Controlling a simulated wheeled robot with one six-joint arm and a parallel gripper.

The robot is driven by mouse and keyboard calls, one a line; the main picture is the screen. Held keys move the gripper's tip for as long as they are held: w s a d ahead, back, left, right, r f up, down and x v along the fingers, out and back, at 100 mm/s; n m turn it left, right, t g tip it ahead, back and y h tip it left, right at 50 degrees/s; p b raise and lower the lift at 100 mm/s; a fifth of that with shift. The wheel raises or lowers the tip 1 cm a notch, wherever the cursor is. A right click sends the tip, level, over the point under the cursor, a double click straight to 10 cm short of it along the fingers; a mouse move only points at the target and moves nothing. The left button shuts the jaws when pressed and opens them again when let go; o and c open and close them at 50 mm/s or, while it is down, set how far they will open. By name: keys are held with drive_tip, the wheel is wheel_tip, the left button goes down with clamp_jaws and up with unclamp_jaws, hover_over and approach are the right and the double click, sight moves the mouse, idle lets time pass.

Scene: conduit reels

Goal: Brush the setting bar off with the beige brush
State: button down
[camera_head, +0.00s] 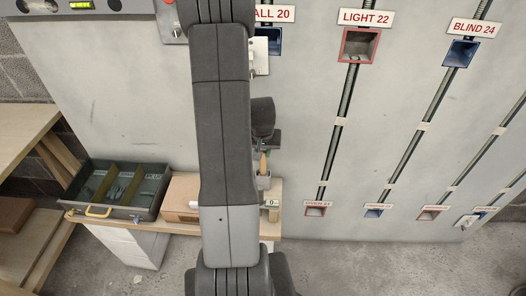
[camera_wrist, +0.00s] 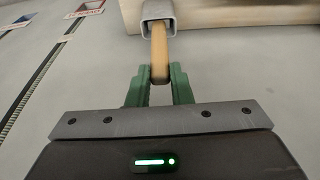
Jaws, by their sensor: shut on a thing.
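In the wrist view, the two green fingers of my gripper (camera_wrist: 160,80) are shut on the beige handle (camera_wrist: 159,50) of what looks like the brush. The handle's other end sits inside a grey square sleeve (camera_wrist: 158,12), so any bristles are hidden. In the head view, my gripper (camera_head: 267,146) is just right of my arm, above the tan handle (camera_head: 263,162). The grey sleeve (camera_head: 264,182) is below it at the shelf. I cannot make out the setting bar for certain; my arm covers part of the shelf.
A grey compartment tray (camera_head: 150,204) with a tan handle stands left on the wooden shelf (camera_head: 185,228). A brown block (camera_head: 181,195) sits beside it, partly behind my arm. The grey panel has slanted dark tracks and labelled boxes, including a red LIGHT 22 box (camera_head: 359,46).

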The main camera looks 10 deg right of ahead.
drive_tip(key=shift+p+v, duration=0.5)
drive_tip(key=shift+v, duration=0.35)
idle(0.3)
drive_tip(key=shift+w+r+p, duration=0.2)
drive_tip(key=shift+r+p, duration=2.1)
drive_tip(key=shift+r, duration=1.25)
